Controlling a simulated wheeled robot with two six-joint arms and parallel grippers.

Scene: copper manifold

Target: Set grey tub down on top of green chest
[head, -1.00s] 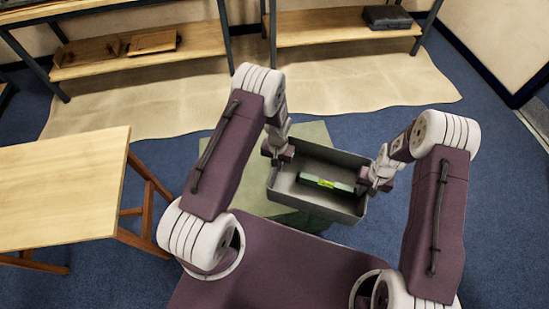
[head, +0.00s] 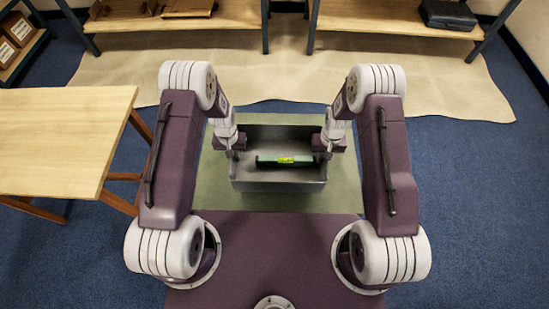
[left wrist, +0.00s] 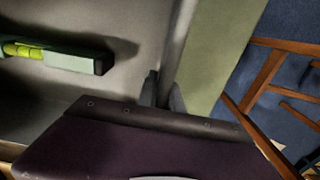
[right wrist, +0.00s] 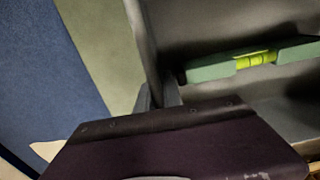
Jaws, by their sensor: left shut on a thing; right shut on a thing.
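The grey tub (head: 278,186) is in front of me in the head view, upright, with a green spirit level (head: 270,162) with a yellow vial lying inside it. My left gripper (head: 233,154) is shut on the tub's left wall, and my right gripper (head: 326,155) is shut on its right wall. Both wrist views show the fingers at the wall, with the level inside. A flat green surface (head: 345,190), seemingly the green chest's top, shows around and below the tub. The gap between tub and green surface is hidden.
A light wooden table (head: 60,150) stands at the left. Wooden shelves (head: 390,17) stand at the back, with a dark case (head: 448,15) at the right. A beige sheet (head: 420,85) covers the floor before them. Blue floor is clear at the right.

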